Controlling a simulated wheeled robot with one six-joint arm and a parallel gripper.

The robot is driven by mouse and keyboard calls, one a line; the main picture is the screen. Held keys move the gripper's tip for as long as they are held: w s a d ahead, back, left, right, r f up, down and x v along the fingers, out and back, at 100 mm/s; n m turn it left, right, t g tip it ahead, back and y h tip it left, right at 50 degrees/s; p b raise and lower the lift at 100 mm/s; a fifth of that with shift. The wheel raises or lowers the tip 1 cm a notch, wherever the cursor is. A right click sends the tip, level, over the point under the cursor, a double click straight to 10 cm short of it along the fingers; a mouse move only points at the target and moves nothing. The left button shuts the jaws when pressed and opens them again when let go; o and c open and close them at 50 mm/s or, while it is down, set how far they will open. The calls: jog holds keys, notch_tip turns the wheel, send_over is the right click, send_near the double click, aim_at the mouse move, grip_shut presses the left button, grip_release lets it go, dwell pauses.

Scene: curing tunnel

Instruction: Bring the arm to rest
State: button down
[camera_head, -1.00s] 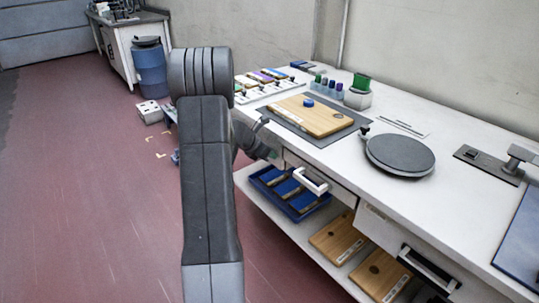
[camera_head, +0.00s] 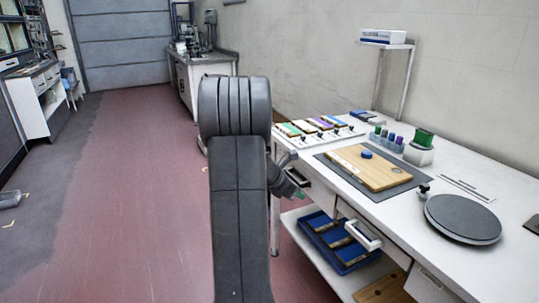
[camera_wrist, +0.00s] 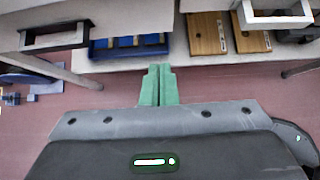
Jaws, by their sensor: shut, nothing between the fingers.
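My arm rises through the middle of the head view and bends at a dark joint. My gripper shows only partly there, at the arm's right, beside the table's front edge. In the wrist view the two green fingers of my gripper (camera_wrist: 158,72) are pressed together, with nothing between them. They point toward the lower shelf of the white table (camera_head: 430,250), over the red floor. I cannot tell the exact gap between the fingers and the shelf.
Below are a blue tray (camera_head: 312,228) and wooden boards (camera_wrist: 207,34). On top are a board on a dark mat (camera_head: 375,165) and a round turntable (camera_head: 462,218). Open floor lies left.

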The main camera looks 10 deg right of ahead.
jog(key=b, duration=0.2)
send_near(329, 205)
notch_tip(329, 205, down, 3)
jog(key=d, duration=0.1)
jog(key=d+f, duration=0.1)
jog(key=w+d, duration=0.1)
jog(key=shift+d+f+p, duration=0.15)
jog(key=shift+d+p, duration=0.15)
jog(key=shift+w+d, duration=0.2)
jog(key=shift+d, duration=0.1)
